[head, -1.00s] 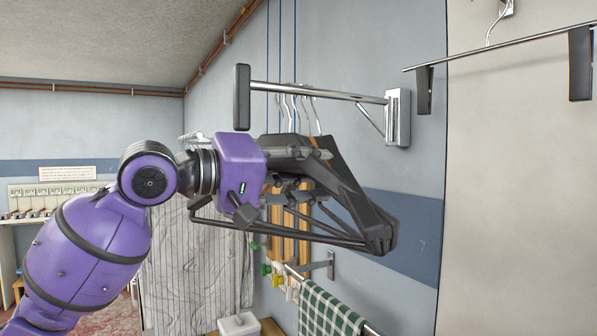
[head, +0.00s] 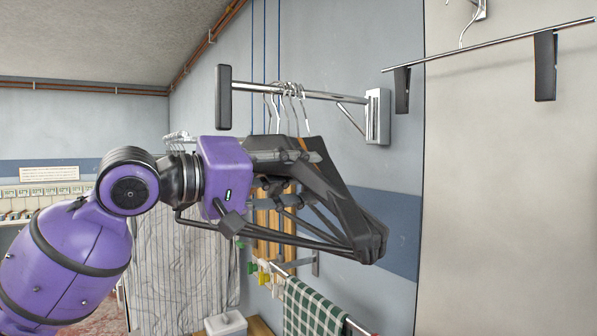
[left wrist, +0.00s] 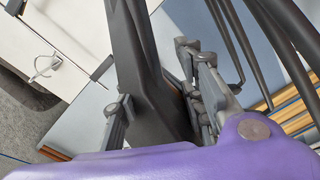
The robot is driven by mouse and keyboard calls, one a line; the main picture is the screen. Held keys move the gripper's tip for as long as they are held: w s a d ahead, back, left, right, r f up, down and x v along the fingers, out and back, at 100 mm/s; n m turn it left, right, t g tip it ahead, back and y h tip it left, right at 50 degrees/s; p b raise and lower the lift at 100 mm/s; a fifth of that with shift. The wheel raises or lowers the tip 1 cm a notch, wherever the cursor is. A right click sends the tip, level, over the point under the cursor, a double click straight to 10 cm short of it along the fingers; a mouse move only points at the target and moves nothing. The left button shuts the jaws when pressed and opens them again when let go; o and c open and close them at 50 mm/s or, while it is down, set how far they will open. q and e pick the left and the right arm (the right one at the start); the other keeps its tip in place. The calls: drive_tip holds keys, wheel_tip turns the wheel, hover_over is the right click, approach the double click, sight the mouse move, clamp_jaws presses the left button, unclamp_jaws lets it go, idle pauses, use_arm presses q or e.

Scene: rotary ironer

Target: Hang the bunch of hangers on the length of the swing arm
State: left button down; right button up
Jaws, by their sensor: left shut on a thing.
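The swing arm (head: 335,96) is a chrome bar with a black end cap (head: 224,97) and a wall bracket (head: 377,117). My left gripper (head: 298,175) is shut on the bunch of dark hangers (head: 345,210), just below the bar. The bunch hangs tilted, its long ends to the lower right. Its several metal hooks (head: 290,110) reach up to the bar, and their curved tops show at and above it. I cannot tell if they bear weight on it. In the left wrist view the fingers clasp a dark hanger body (left wrist: 140,75). My right gripper is out of view.
A clip hanger (head: 485,45) hangs at the upper right before a pale panel. A rail with a green checked towel (head: 312,308) is below the bunch. A striped curtain (head: 175,265) stands behind my left arm. Blue cords run down behind the bar.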

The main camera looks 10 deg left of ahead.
use_arm(q)
drive_tip(key=shift+s+f, duration=0.1)
drive_tip(key=shift+f, duration=0.05)
drive_tip(key=c, duration=1.2)
unclamp_jaws()
drive_tip(key=shift+o, duration=0.5)
drive_tip(key=shift+f, duration=0.15)
